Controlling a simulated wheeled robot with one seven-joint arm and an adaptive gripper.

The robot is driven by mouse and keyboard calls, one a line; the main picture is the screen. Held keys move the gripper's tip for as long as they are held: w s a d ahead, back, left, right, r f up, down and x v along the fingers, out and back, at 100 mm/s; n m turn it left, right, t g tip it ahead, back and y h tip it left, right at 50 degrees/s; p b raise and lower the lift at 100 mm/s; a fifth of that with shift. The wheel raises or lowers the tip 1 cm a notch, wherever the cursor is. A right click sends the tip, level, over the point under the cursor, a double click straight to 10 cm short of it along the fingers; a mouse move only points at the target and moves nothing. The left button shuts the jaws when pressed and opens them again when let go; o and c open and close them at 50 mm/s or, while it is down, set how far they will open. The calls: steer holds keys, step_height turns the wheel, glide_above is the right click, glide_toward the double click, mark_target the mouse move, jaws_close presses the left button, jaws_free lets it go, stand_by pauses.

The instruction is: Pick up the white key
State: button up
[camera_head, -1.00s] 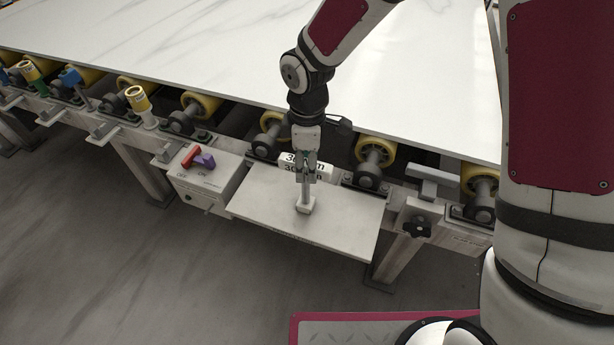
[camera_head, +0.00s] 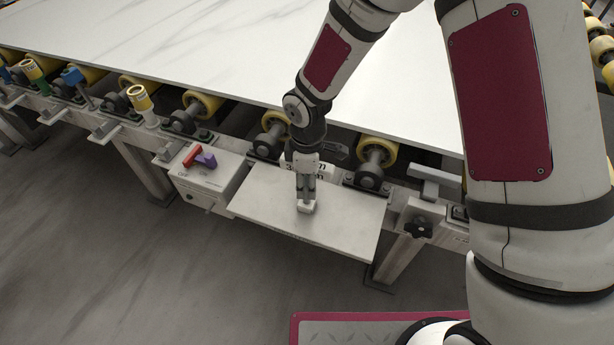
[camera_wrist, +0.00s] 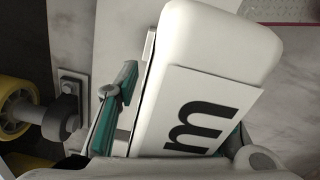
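The white key (camera_head: 306,208) is on the grey shelf, its pale end showing just below my gripper (camera_head: 306,192) in the head view. In the wrist view the white key (camera_wrist: 205,38) is a large rounded white block with a label bearing a black "m". One finger with a teal pad shows to its left, with a gap between them. A bit of teal shows at its lower right, and the other finger is mostly hidden. My gripper looks open around it. Grip contact is hidden in the head view.
The shelf (camera_head: 345,225) juts from a roller frame under a large white stone slab (camera_head: 200,50). A control box (camera_head: 205,185) with red and purple pieces stands left of the shelf. Rollers (camera_head: 376,150) and a black knob (camera_head: 418,227) are close by.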

jaws_close()
steer(key=shift+r, duration=0.15)
